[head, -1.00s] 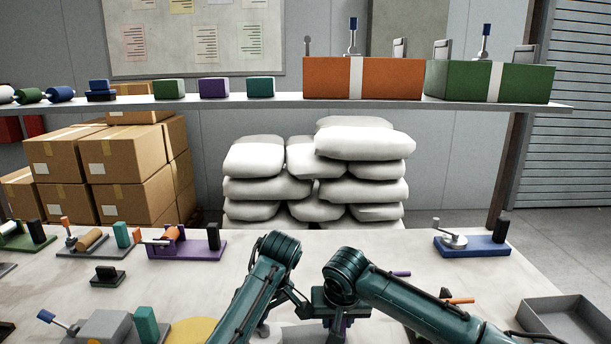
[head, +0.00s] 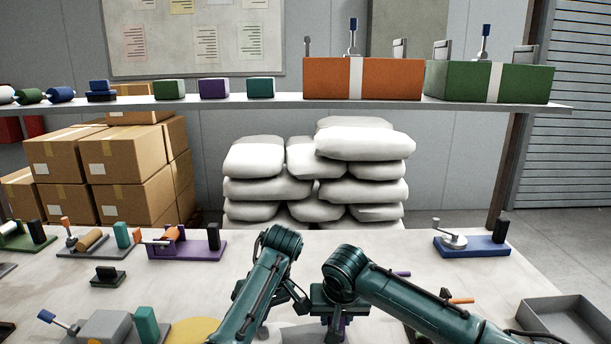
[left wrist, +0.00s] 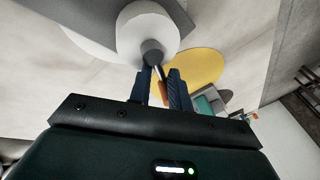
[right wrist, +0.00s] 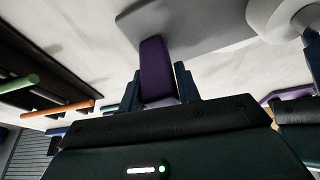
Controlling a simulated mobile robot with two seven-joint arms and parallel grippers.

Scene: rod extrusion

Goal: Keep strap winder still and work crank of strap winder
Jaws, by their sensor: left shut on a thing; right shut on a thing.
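The strap winder has a flat grey base (right wrist: 195,22), a purple upright block (right wrist: 155,70) and a pale round drum (left wrist: 147,30) with a dark hub. My right gripper (right wrist: 158,92) is shut on the purple block in the right wrist view. My left gripper (left wrist: 163,88) is shut on the crank's handle, of which a small orange part (left wrist: 164,93) shows between the fingers, beside the drum. In the head view my two arms hide most of the winder, and only slivers of it show between and below them.
A yellow disc (head: 193,331) lies left of my left arm, near a grey device with a teal block (head: 146,325). A blue-based crank device (head: 473,245) stands at the back right. An open grey tray (head: 562,322) lies at the front right. The table's back middle is clear.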

